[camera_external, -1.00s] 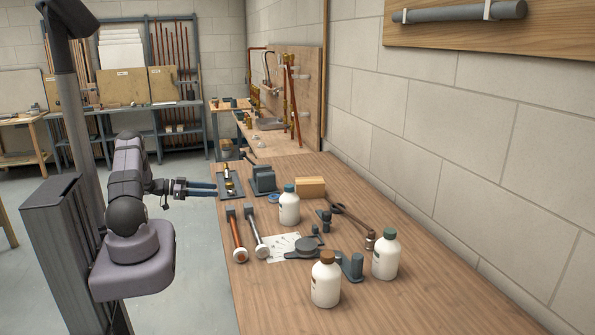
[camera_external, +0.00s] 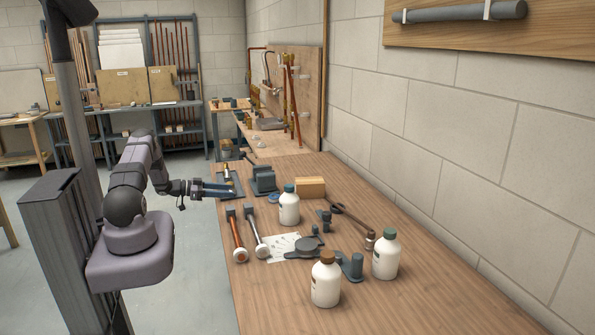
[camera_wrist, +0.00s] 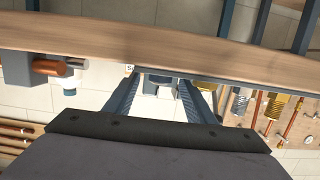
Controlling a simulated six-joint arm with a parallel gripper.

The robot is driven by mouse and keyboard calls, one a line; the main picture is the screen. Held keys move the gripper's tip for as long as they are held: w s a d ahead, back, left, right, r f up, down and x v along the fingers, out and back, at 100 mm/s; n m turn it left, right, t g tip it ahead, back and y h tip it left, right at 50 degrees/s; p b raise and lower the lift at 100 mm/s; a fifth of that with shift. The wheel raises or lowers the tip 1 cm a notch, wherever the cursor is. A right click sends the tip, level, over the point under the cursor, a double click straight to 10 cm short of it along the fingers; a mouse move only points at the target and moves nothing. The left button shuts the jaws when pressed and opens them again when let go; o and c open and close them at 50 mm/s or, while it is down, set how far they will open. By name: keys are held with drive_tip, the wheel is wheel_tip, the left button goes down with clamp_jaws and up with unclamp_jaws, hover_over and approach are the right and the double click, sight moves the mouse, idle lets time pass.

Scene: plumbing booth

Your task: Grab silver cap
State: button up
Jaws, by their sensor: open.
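I cannot pick out a silver cap with certainty. The fingers hide part of the tray.
A grey vise (camera_external: 263,180) stands right of the tray. More white bottles (camera_external: 326,285) (camera_external: 386,258) stand nearer. The table's right front is clear.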

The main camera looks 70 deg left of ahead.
drive_tip(key=shift+c, duration=0.6)
drive_tip(key=c, duration=1)
drive_tip(key=shift+c, duration=0.2)
drive_tip(key=shift+r, duration=0.1)
wheel_tip(320, 180, up, 10)
drive_tip(key=b, duration=0.2)
